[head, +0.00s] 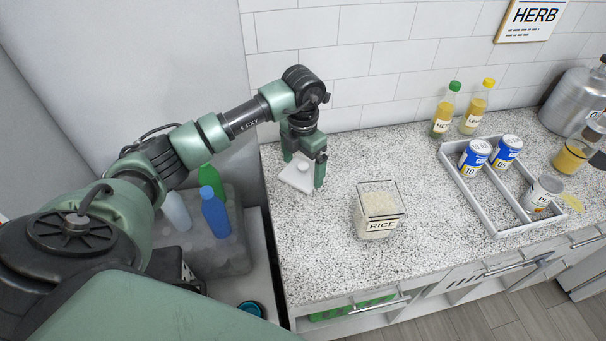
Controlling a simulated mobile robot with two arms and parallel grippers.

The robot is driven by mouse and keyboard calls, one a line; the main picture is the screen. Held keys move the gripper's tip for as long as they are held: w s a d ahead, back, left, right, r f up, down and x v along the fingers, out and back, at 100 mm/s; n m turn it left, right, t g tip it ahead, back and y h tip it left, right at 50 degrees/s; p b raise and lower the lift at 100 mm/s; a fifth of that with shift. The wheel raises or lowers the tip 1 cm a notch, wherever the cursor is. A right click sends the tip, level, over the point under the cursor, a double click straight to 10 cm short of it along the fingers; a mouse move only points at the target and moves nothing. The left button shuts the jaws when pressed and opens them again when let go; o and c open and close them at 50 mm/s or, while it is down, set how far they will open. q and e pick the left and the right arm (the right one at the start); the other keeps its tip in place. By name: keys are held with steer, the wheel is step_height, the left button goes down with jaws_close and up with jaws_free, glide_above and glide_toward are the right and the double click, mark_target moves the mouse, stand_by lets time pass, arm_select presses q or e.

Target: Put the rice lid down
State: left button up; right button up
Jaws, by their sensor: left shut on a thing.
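The rice lid (296,178) is a white, square lid with a small knob, at the back left of the speckled counter (330,262). My left gripper (304,172) is shut on it from above, with one green finger showing at its right side. The lid looks slightly tilted in the picture; I cannot tell whether it touches the counter. The clear rice container (379,211), labelled RICE, stands open-topped to the right of the lid, apart from it. My right gripper is not in view.
A grey divided tray (482,207) with several cans stands at the right. Two bottles (445,110) (475,107) stand by the tiled wall. A bin (243,258) with bottles lies left of the counter. The counter between lid and container is clear.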

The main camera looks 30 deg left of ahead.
mark_target(303, 172)
arm_select(q)
step_height(303, 172, down, 5)
steer(key=shift+r+p, duration=0.1)
steer(key=shift+p, duration=0.5)
steer(key=shift+f, duration=0.25)
steer(key=shift+f, duration=0.1)
